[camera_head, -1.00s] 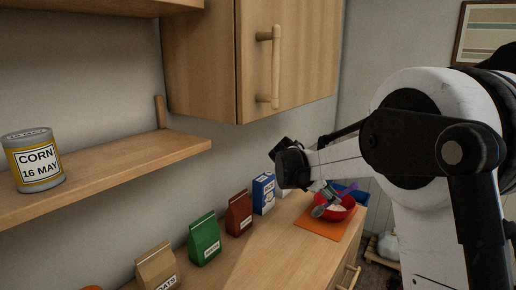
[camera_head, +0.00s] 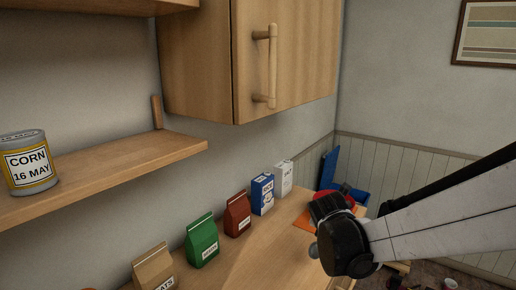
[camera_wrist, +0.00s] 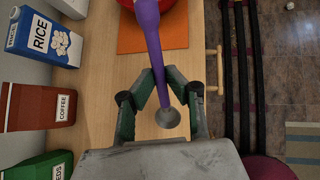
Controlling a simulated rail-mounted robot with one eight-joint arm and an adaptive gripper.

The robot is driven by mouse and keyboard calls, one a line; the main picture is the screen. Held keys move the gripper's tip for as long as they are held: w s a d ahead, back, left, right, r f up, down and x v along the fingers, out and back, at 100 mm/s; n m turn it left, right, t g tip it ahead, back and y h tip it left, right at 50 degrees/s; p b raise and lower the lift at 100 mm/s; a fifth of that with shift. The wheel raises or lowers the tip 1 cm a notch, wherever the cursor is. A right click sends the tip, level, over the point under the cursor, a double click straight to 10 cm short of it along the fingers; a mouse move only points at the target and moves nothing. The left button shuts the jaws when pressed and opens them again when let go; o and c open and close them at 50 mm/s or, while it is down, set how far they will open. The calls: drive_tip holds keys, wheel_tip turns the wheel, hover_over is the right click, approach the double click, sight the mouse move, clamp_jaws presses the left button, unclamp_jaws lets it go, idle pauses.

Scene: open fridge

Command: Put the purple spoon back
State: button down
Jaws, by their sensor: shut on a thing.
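The purple spoon (camera_wrist: 153,42) lies between the fingers of my gripper (camera_wrist: 160,80) in the wrist view. My gripper is shut on its purple handle. In the head view my gripper is low at the right, above the counter, and my wrist hides most of the spoon. The red bowl (camera_head: 349,197) shows partly behind it. I cannot tell whether the handle touches the bowl.
A blue container (camera_head: 329,168) stands behind. Boxes and bags, including rice (camera_head: 262,193), coffee (camera_head: 237,214) and a green bag (camera_head: 202,240), line the wall. A corn can (camera_head: 28,163) sits on a shelf. The cabinet (camera_head: 285,60) overhangs.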

drive_tip(key=n, duration=0.5)
drive_tip(key=shift+n+b, duration=0.4)
drive_tip(key=shift+w, duration=0.1)
